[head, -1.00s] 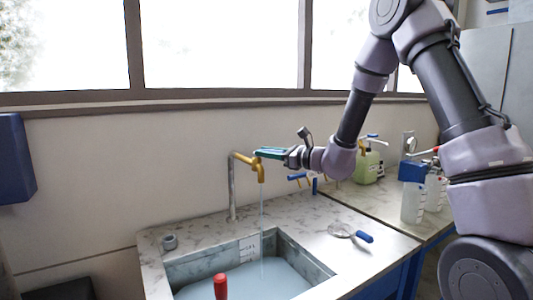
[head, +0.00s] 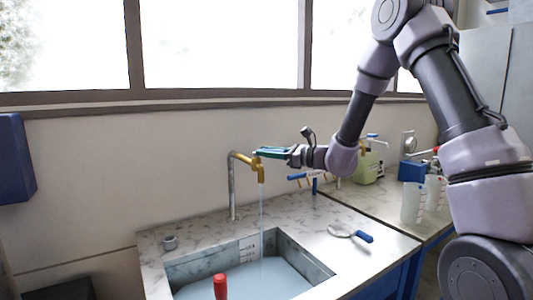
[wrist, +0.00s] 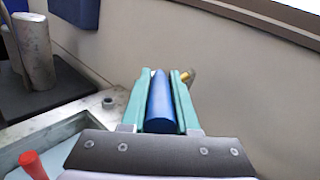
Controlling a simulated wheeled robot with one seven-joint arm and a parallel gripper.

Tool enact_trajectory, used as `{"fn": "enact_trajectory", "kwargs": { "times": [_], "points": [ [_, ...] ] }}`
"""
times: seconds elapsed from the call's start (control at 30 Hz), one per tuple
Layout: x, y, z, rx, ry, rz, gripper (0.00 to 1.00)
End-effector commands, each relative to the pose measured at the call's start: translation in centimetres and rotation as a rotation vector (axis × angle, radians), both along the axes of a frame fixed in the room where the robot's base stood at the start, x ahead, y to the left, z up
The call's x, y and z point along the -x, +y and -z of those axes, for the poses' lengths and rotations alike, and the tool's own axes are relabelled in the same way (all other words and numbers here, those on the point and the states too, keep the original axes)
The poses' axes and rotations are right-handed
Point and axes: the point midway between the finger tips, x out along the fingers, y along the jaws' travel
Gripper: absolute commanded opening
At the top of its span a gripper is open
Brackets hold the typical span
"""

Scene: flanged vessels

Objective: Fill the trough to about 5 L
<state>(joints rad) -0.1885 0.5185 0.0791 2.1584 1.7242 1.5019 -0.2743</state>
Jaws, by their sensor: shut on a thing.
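My gripper (head: 272,152) is level beside the top of the brass tap (head: 245,158). In the wrist view its teal fingers (wrist: 160,100) are shut on a blue lever (wrist: 160,105), and a bit of brass shows past the tips. A thin water stream (head: 262,215) falls from the spout into the trough (head: 318,270). Pale water (head: 265,277) covers the trough's floor. A marked scale (head: 249,250) is on the back wall, but its figures are too small to read. A red-topped handle (head: 220,286) stands up at the trough's front; its lower part is hidden.
A strainer with a blue handle (head: 362,236) lies on the counter right of the trough. A small grey cup (head: 169,242) stands on the left. Clear beakers (head: 412,203) and a green bottle (head: 368,167) stand at the right. Blue-handled taps (head: 314,179) are behind.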

Motion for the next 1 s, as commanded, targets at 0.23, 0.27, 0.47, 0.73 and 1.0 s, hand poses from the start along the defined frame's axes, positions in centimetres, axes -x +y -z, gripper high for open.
{"fn": "enact_trajectory", "kwargs": {
  "times": [0.23, 0.27, 0.47, 0.73, 1.0],
  "points": [
    [-1.0, -0.5, 0.1, 0.0, -0.001, -0.197, 0.0],
    [-1.2, -0.4, 0.0, -0.001, -0.003, -0.226, 0.0],
    [-1.9, -0.5, 0.0, -0.002, -0.002, -0.415, 0.0],
    [-2.8, -0.3, 0.0, -0.003, -0.002, -0.664, 0.0],
    [-3.5, 0.0, 0.0, -0.002, -0.002, -0.861, 0.0]
  ]
}}
